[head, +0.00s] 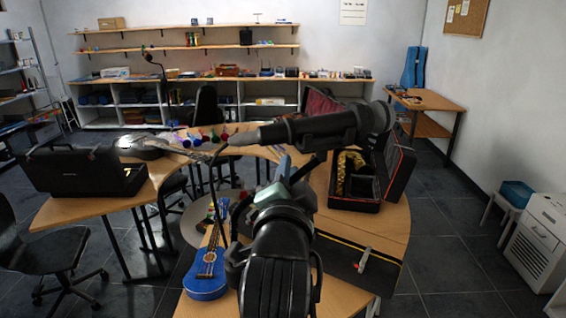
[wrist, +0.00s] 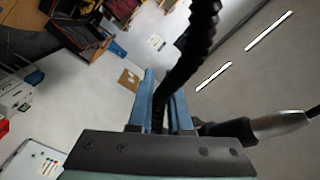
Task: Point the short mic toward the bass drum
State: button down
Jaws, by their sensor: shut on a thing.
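A black microphone (head: 320,128), which looks like the short mic, lies nearly level across the middle of the head view. Its grey tapered end with a thin cable is at the left, and its blunt, wider end is at the right. My gripper (head: 283,168) is just below it, tipped upward. In the wrist view, my blue fingers (wrist: 160,105) are shut on a black ribbed neck (wrist: 200,35), and a grey tapered part (wrist: 278,123) shows at the right. I cannot make out the bass drum; my arm hides part of the table.
A blue ukulele (head: 206,265) lies on the curved table (head: 395,225). An open black case (head: 355,195) stands at right, another case (head: 85,170) at left. A tall gooseneck mic (head: 152,58) rises behind. The air right of the mic looks clear.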

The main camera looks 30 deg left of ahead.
jog(key=shift+s+d+m+t+h+b, duration=0.35)
jog(key=shift+d+m+h, duration=0.35)
jog(key=shift+h, duration=0.35)
jog(key=shift+s+d+m+t+h+b, duration=0.25)
jog(key=shift+s+d+m+t+h, duration=0.2)
jog(key=shift+m+h, duration=0.5)
jog(key=shift+s+d+m+t+h+b, duration=0.1)
jog(key=shift+s+d+m+h+b, duration=0.35)
jog(key=shift+h+b, duration=0.4)
jog(key=shift+s+d+m+t+h+b, duration=0.1)
jog(key=shift+s+d+m+h+b, duration=0.2)
jog(key=shift+m+h+b, duration=0.55)
jog(key=shift+s+d+m+t+h+b, duration=0.1)
jog(key=shift+s+d+m+h+b, duration=0.25)
jog(key=shift+h, duration=0.85)
jog(key=shift+s+r, duration=0.1)
jog(key=c, duration=0.8)
grip_release()
jog(key=shift+c, duration=0.2)
